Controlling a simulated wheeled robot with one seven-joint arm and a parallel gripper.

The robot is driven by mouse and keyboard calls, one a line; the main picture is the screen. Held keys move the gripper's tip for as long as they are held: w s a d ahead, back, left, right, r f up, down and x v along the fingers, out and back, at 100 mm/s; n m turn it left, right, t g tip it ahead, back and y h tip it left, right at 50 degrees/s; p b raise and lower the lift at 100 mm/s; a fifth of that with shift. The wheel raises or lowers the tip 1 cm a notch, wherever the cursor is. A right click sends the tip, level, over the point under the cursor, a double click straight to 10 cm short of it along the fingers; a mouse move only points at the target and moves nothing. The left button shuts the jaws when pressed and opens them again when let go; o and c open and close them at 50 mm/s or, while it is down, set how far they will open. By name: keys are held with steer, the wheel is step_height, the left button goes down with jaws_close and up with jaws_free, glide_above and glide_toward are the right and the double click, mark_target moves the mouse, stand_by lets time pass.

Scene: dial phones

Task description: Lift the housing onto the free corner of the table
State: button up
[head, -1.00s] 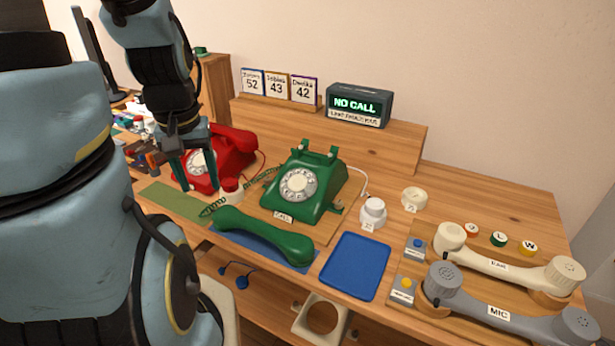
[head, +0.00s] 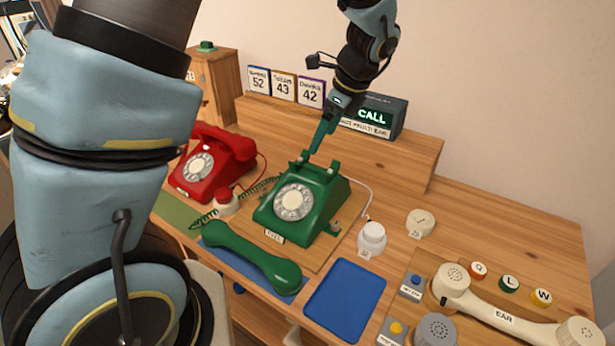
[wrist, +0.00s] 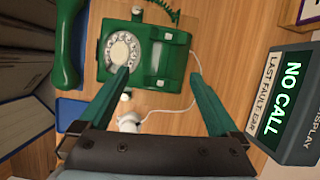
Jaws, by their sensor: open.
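The green dial phone housing (head: 302,205) stands upright on a wooden board, its pale dial facing front and its cradle empty. My gripper (head: 312,152) is over its back part, fingers pointing down. In the wrist view the housing (wrist: 150,58) lies ahead of my gripper (wrist: 158,74); the fingers are spread wide with nothing between them. I cannot tell whether a fingertip touches the housing. The table (head: 480,212) has bare wood at its back right.
The green handset (head: 255,260) lies in front on a blue mat. A red phone (head: 212,165) stands left. A white knob (head: 372,238), blue tray (head: 345,300) and cream handset (head: 510,312) are to the right. The display (head: 380,118) stands behind on a raised shelf.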

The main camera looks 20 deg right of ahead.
steer(key=shift+d+f+m, duration=0.25)
steer(key=shift+d+m, duration=0.25)
steer(key=shift+d, duration=0.15)
steer(key=p, duration=0.1)
glide_above(313, 167)
steer(key=s+d, duration=0.2)
step_height(313, 167, down, 4)
steer(key=shift+w+f, duration=0.1)
steer(key=shift+p+x, duration=1.2)
steer(key=shift+x, duration=1.65)
steer(key=shift+a, duration=0.1)
jaws_close()
